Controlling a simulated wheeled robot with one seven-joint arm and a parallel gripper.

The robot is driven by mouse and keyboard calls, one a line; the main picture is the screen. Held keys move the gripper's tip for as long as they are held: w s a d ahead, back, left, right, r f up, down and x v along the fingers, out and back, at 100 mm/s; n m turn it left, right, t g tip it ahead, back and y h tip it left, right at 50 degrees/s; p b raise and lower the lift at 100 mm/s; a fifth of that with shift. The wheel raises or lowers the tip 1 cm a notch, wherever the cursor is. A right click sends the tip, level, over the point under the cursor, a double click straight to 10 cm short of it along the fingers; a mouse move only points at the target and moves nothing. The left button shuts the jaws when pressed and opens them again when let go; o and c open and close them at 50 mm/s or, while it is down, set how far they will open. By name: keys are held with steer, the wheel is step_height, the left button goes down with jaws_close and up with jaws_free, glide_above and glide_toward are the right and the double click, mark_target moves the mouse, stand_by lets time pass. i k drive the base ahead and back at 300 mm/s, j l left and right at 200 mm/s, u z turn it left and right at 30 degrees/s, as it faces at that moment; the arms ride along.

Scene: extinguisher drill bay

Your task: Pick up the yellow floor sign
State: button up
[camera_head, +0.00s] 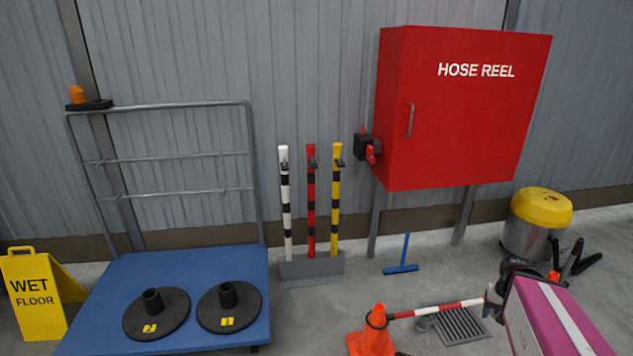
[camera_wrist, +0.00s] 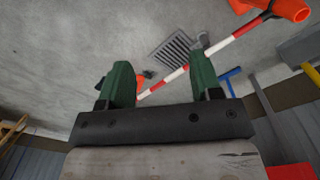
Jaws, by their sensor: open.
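The yellow floor sign (camera_head: 40,298), marked "WET FLOOR", stands upright as an A-frame at the far left in the head view. It is on the floor beside the left edge of the blue trolley. I cannot make it out in the wrist view. My gripper (camera_wrist: 160,75) shows in the wrist view with its two green fingers apart and nothing between them. It is over the floor near a drain grate, far from the sign.
The blue trolley (camera_head: 195,270) carries two black bases. An orange cone (camera_head: 374,335) with a red-white bar (camera_head: 436,309) stands by the drain grate (camera_head: 460,325). A blue squeegee (camera_head: 402,269), striped posts (camera_head: 311,205), a red hose cabinet (camera_head: 460,110) and a yellow-lidded bin (camera_head: 537,225) are near the wall.

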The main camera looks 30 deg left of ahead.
mark_target(30, 284)
steer(key=u, duration=0.45)
steer(key=i+j+u, duration=0.1)
steer(key=u, duration=0.75)
steer(key=i+u, duration=0.1)
steer(key=u, duration=0.75)
steer(key=i+u, duration=0.1)
steer(key=u, duration=0.35)
steer(key=k+j+u, duration=0.25)
steer(key=u, duration=0.2)
steer(key=i+u, duration=0.25)
steer(key=i+j+u, duration=0.4)
steer(key=i, duration=0.5)
steer(key=i+l+u, duration=0.1)
steer(key=i+u, duration=0.25)
steer(key=i, duration=0.55)
steer(key=i+z, duration=0.25)
steer(key=i, duration=0.2)
steer(key=i+j+z, duration=0.25)
steer(key=i, duration=0.2)
steer(key=i+j+z, duration=0.25)
steer(key=i, duration=0.15)
steer(key=i+j+z, duration=0.25)
steer(key=i, duration=0.15)
steer(key=i+j+z, duration=0.5)
steer(key=i, duration=0.45)
